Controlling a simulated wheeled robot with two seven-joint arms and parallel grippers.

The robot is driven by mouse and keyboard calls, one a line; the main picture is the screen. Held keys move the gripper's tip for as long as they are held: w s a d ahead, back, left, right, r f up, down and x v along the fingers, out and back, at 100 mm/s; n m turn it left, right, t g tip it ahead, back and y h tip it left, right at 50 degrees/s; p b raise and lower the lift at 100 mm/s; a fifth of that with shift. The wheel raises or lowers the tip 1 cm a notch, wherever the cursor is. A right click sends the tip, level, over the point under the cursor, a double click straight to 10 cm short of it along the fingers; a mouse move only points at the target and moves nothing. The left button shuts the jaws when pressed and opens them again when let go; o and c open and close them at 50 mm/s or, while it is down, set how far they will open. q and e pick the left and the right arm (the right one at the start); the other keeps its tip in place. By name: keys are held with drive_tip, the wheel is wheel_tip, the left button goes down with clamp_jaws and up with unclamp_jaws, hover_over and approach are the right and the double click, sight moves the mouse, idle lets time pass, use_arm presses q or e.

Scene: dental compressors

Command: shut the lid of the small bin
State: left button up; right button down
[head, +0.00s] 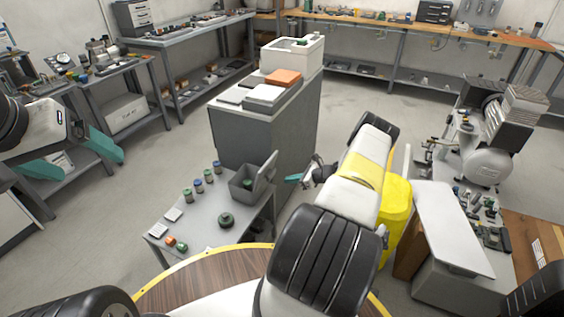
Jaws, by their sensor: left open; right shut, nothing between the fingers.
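The small grey bin (241,186) stands at the right edge of the small grey table. Its lid (265,168) is raised and tilted up on the bin's right side, so the bin is open, with a dark green item partly visible inside. My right gripper (292,178) is shut and empty, just right of the raised lid; whether it touches the lid I cannot tell. My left gripper (80,154) is open and empty at the far left, away from the bin, its teal fingers spread.
The small table (200,222) also holds several small jars (198,185), a dark green round part (226,220) and white pads. A tall grey cabinet (255,135) stands behind it. A yellow bin (397,205) and a compressor (487,165) are to the right.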

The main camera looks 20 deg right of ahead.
sight(269, 173)
drive_tip(key=shift+w+a+r, duration=0.15)
drive_tip(key=shift+w+a, duration=1.5)
drive_tip(key=shift+w, duration=0.25)
drive_tip(key=shift+r, duration=0.1)
